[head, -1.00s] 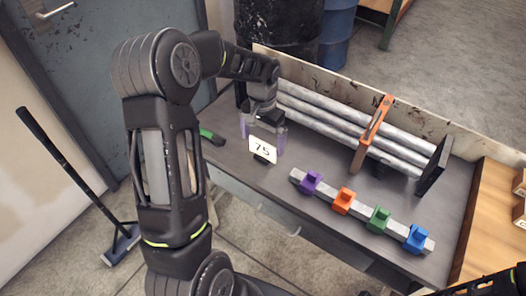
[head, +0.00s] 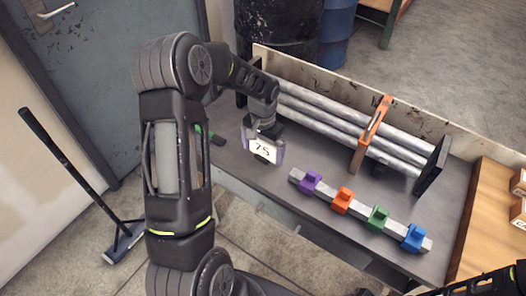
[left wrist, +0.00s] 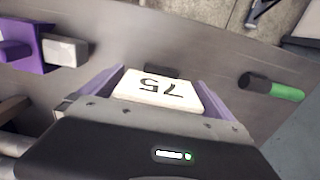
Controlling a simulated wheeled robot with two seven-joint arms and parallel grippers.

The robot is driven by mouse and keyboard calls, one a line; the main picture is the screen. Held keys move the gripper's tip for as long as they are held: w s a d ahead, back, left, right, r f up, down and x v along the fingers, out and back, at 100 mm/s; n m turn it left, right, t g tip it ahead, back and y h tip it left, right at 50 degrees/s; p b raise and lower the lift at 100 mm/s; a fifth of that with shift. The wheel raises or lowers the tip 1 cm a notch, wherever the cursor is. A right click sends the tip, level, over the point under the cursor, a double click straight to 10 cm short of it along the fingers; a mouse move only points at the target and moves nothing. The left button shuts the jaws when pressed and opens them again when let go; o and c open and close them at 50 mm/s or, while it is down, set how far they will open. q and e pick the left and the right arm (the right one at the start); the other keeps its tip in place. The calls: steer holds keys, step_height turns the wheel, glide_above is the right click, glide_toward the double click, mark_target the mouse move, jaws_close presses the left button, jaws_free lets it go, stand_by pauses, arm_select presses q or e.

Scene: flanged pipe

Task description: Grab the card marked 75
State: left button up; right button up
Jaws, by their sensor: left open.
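The white card marked 75 (head: 262,151) stands near the table's front left edge. In the left wrist view the card (left wrist: 158,92) shows its number upside down, with a dark holder (left wrist: 162,71) just beyond it. My left gripper (head: 263,145) is open above and around the card. In the left wrist view its purple-tinted fingers (left wrist: 161,82) lie to either side of the card, with a small gap at least on the right. Whether the left finger touches it I cannot tell. My right gripper is not in view.
A metal bar (head: 328,195) with purple, orange, green and blue clips lies right of the card. Pipes (head: 350,137) with an orange clamp (head: 371,134) lie behind. A green-ended dark tool (left wrist: 272,88) lies left of the gripper in the head view.

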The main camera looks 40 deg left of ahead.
arm_select(q)
steer(key=shift+c, duration=0.6)
steer(key=c, duration=1)
steer(key=shift+r, duration=0.1)
step_height(320, 180, up, 10)
steer(key=shift+f+b, duration=0.1)
steer(key=shift+b, duration=0.5)
